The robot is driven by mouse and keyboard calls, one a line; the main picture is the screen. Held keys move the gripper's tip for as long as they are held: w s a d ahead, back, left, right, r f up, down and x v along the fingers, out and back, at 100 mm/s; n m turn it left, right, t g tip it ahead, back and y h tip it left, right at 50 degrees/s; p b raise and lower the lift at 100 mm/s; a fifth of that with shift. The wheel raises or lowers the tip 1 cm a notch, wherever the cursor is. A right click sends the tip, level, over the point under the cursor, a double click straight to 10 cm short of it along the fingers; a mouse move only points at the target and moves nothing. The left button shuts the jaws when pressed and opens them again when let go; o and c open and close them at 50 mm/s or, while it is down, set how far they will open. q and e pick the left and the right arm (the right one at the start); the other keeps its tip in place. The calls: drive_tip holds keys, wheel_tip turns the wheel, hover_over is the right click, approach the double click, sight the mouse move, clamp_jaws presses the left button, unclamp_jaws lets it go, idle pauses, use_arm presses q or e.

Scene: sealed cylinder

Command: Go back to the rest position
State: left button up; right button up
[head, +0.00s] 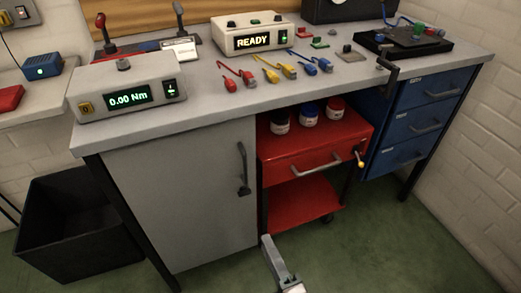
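My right gripper (277,262) shows at the bottom edge, low in front of the workbench (190,112) and over the green floor. Only a grey, narrow part of it is in view. It is apart from the bench and the red cart, and I see nothing held in it. Whether its fingers are open or shut is not clear. My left gripper is not in view. No sealed cylinder can be made out.
A torque meter (128,90) reads 0.00 Nm, and a box (252,38) reads READY. Below are a grey cabinet door (195,195), a red cart (300,150) with several jars, and blue drawers (415,125). A black bin (75,235) stands left. Floor (375,245) at right is clear.

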drive_tip(key=shift+d, duration=0.1)
